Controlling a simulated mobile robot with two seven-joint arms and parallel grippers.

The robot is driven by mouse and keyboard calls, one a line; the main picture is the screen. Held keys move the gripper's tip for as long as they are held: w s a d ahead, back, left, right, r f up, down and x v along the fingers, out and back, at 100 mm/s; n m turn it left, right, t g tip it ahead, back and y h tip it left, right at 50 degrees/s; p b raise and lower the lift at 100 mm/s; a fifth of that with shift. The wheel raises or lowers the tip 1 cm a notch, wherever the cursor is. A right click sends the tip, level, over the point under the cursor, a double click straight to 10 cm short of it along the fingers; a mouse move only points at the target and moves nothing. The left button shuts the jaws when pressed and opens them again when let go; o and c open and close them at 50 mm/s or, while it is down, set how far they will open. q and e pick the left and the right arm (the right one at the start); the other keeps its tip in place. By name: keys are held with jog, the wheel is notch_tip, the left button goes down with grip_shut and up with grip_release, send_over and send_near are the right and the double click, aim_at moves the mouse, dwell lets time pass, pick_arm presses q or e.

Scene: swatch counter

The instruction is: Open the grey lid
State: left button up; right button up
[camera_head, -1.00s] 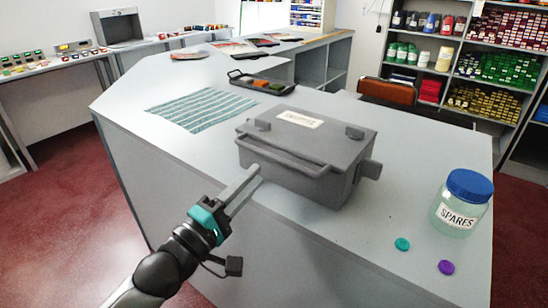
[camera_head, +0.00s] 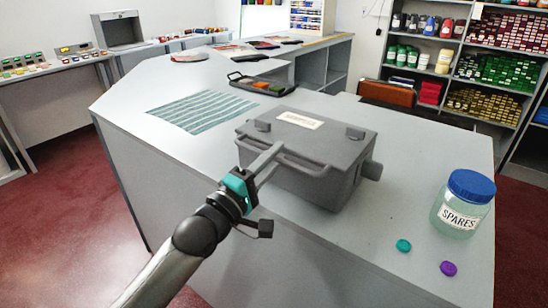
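A grey box (camera_head: 300,187) stands on the counter, with its grey lid (camera_head: 330,141) down flat on top. The lid carries a white label (camera_head: 300,120) and a long bar handle (camera_head: 301,165) along its front edge. My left gripper (camera_head: 273,156) reaches in from the lower left, and one pale finger overlaps the handle near its left end. The other finger is not clearly seen, so I cannot tell whether the fingers grip the bar or only lie against it. My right gripper is not in view.
A SPARES jar (camera_head: 463,203) with a blue cap stands at the right. A teal disc (camera_head: 404,246) and a purple disc (camera_head: 448,268) lie before it. A striped cloth (camera_head: 203,110) and a dark tray (camera_head: 262,85) lie behind the box.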

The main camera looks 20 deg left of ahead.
pick_arm(q)
grip_shut()
dwell(1.3)
